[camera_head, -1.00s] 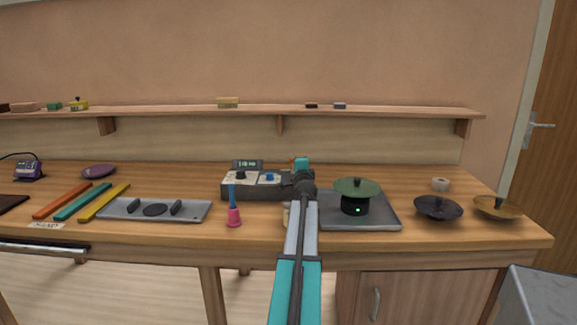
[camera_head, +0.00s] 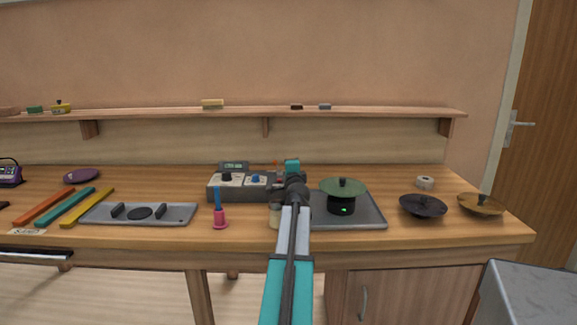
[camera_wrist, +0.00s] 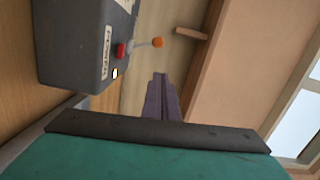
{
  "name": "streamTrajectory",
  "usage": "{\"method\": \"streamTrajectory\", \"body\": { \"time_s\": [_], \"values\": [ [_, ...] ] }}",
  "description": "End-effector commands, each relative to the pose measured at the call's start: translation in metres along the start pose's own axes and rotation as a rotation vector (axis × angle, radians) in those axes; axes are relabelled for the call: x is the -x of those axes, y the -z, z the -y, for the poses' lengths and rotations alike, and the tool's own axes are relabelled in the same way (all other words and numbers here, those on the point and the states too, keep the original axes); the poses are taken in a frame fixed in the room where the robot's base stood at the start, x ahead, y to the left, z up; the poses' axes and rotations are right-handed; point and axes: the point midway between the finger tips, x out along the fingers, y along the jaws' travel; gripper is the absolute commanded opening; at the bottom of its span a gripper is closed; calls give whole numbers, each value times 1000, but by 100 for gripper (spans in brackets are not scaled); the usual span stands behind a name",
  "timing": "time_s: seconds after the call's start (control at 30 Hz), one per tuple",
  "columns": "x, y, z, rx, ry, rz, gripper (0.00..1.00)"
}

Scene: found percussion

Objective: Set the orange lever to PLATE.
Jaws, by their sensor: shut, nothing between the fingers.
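The orange lever (camera_wrist: 157,42) sticks out of the side of a dark grey control box (camera_wrist: 75,40) in the wrist view, a pale stem ending in an orange knob. A small orange spot, probably the knob (camera_head: 275,163), shows there.
A grey tray (camera_head: 375,220) with a green-lidded black pot (camera_head: 341,205) is right of my arm. A pink-and-blue bell-like object (camera_head: 219,218) stands in front of the box. A shelf (camera_head: 340,112) runs along the wall behind.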

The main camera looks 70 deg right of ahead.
Motion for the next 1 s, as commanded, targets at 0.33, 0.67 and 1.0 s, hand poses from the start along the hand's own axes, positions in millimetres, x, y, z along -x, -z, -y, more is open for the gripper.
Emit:
{"method": "streamTrajectory", "body": {
  "time_s": [0.33,0.67,1.0],
  "values": [
    [35,-2,1,-1,0,1,0],
    [66,-3,2,-1,1,1,0],
    [82,-3,3,-1,0,2,0]
  ]
}}
